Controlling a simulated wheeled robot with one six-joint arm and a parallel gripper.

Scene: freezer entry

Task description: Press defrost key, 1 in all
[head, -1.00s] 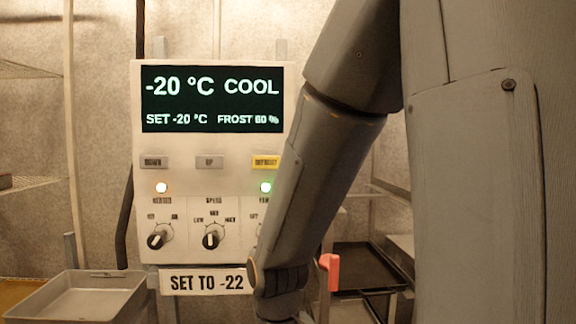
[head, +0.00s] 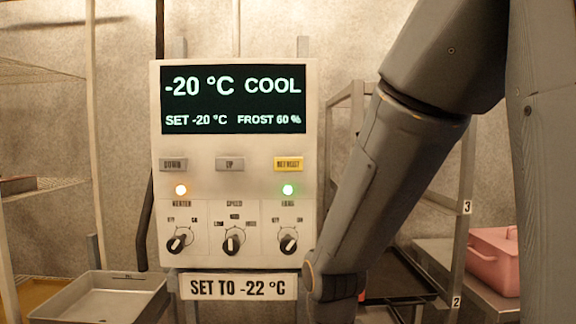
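The yellow DEFROST key (head: 288,164) is at the right end of the key row on the white control panel (head: 236,148). Grey DOWN (head: 173,165) and UP (head: 230,164) keys sit to its left. The display (head: 236,100) reads -20 °C, COOL, SET -20 °C and FROST 60 %. The orange lamp (head: 181,190) and green lamp (head: 288,190) are lit. My arm crosses the right side of the view, clear of the key. My gripper is below the picture and does not show.
Three knobs, such as the middle one (head: 233,242), sit low on the panel. A sign (head: 238,286) below reads SET TO -22 °C. A metal tray (head: 95,300) stands at lower left. A pink container (head: 495,258) and shelf racks stand at right.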

